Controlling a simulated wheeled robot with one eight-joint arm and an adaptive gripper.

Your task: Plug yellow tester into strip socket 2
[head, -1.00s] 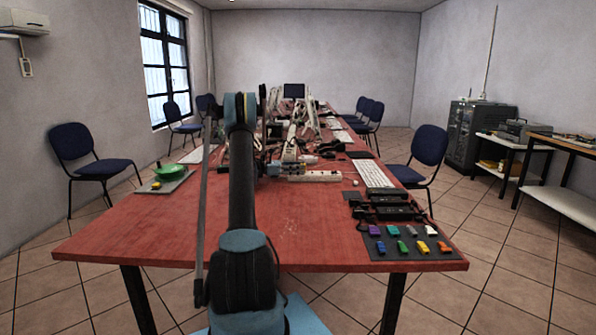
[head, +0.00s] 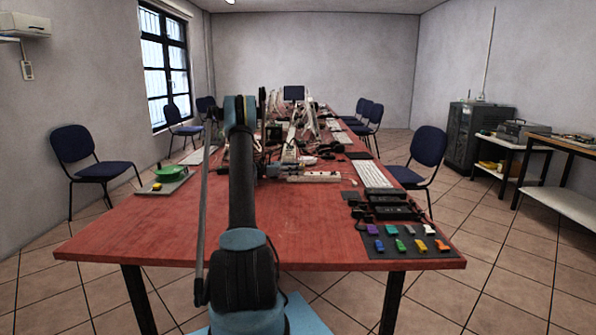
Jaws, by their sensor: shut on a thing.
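The white power strip (head: 314,176) lies across the red table, beyond its middle. Its sockets are too small to tell apart. My arm reaches forward over the table and hides part of the area left of the strip. My gripper (head: 272,168) is a small dark shape by the strip's left end, partly hidden by the arm. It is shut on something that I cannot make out. Whether it touches the strip does not show. A small yellow piece (head: 157,186) lies on the grey mat at the table's left edge. I cannot tell whether it is the tester.
A dark mat (head: 395,252) with several coloured blocks lies at the front right. Black adapters (head: 385,210) and a white keyboard (head: 371,174) stand behind it. A green round object (head: 172,172) is on the left mat. Clutter fills the far table; the front middle is clear.

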